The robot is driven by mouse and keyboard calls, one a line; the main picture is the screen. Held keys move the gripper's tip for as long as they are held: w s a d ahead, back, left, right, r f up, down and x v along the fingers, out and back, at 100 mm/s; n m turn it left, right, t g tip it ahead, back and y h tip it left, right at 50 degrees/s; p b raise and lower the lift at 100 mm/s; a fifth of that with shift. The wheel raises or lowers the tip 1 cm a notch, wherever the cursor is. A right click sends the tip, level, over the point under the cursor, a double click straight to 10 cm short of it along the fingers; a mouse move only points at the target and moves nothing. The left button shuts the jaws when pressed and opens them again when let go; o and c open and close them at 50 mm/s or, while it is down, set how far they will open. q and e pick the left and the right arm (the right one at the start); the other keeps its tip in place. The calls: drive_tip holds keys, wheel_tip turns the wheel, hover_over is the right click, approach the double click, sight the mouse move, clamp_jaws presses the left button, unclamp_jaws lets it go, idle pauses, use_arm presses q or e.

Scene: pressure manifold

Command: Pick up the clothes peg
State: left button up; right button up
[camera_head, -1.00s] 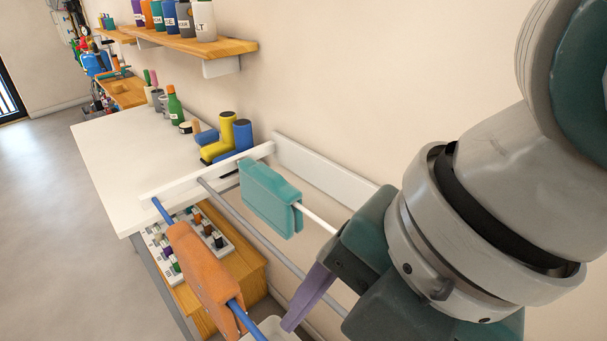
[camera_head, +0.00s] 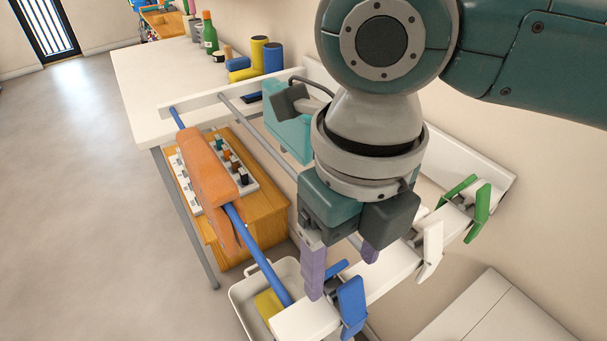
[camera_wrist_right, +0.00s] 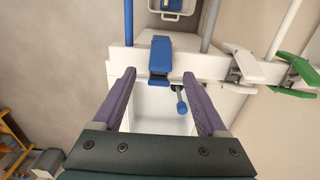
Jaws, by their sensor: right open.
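Three clothes pegs, one blue (camera_head: 352,303), one white (camera_head: 430,251) and one green (camera_head: 480,207), sit along a white rail (camera_head: 385,282). My right gripper (camera_head: 340,272) has purple fingers and is open and empty, pointing down near the blue peg's end of the rail. In the right wrist view the blue peg (camera_wrist_right: 160,56) lies just beyond the open fingertips (camera_wrist_right: 158,74), roughly centred between them. The fingers do not appear to touch it. The white peg (camera_wrist_right: 252,66) and green peg (camera_wrist_right: 300,72) are to the right there. My left gripper is not in view.
A basin (camera_head: 240,298) with a yellow item stands below. A white worktop (camera_head: 150,85) is at the back left. A white box (camera_head: 490,315) is at lower right.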

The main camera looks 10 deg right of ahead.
sight(344, 276)
drive_tip(key=shift+s+f, duration=0.15)
drive_tip(key=shift+f, duration=1.35)
clamp_jaws()
